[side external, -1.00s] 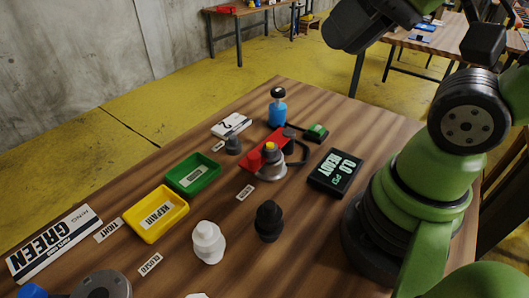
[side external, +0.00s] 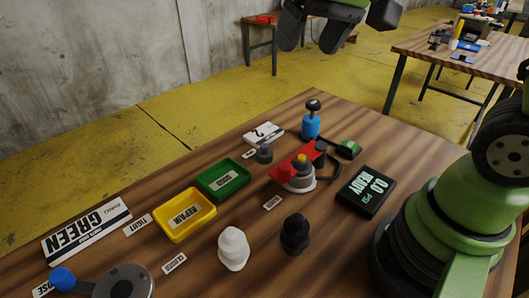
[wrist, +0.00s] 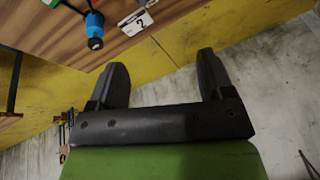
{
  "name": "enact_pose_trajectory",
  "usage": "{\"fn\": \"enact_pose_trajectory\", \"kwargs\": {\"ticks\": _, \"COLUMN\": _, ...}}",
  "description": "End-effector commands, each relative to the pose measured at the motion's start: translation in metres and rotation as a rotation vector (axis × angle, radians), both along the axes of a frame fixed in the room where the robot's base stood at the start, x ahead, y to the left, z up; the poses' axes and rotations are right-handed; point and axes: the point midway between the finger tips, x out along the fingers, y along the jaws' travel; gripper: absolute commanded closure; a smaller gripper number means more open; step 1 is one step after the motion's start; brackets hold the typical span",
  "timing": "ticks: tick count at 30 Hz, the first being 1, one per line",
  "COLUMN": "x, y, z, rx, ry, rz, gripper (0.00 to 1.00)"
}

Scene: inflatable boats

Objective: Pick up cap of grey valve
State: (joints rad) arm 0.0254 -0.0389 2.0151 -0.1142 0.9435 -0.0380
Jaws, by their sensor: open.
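A grey valve body with a yellow top (side external: 301,160) stands right of centre on the wooden table, with a red part (side external: 284,171) beside it. I cannot tell for certain which of these is the grey valve's cap. My gripper (side external: 312,44) is high above the far side of the table, open and empty. The wrist view also shows its two fingers (wrist: 162,62) spread, with nothing between them.
A white valve (side external: 233,248) and a black valve (side external: 295,234) stand in front. Bare wood lies at the front right.

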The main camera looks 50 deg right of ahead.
Motion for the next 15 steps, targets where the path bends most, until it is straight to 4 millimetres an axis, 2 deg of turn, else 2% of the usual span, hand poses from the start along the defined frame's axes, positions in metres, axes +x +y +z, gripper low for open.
{"fn": "enact_pose_trajectory", "kwargs": {"ticks": 1, "x": 0.018, "y": -0.003, "z": -0.013, "rx": -0.013, "ry": 0.044, "rz": 0.005, "gripper": 0.26}}
{"fn": "enact_pose_trajectory", "kwargs": {"ticks": 6, "x": 0.068, "y": -0.014, "z": -0.063, "rx": -0.048, "ry": 0.161, "rz": 0.025, "gripper": 0.26}}
{"fn": "enact_pose_trajectory", "kwargs": {"ticks": 10, "x": 0.096, "y": -0.022, "z": -0.111, "rx": -0.073, "ry": 0.245, "rz": 0.045, "gripper": 0.26}}
{"fn": "enact_pose_trajectory", "kwargs": {"ticks": 15, "x": 0.113, "y": -0.03, "z": -0.163, "rx": -0.095, "ry": 0.323, "rz": 0.063, "gripper": 0.26}}
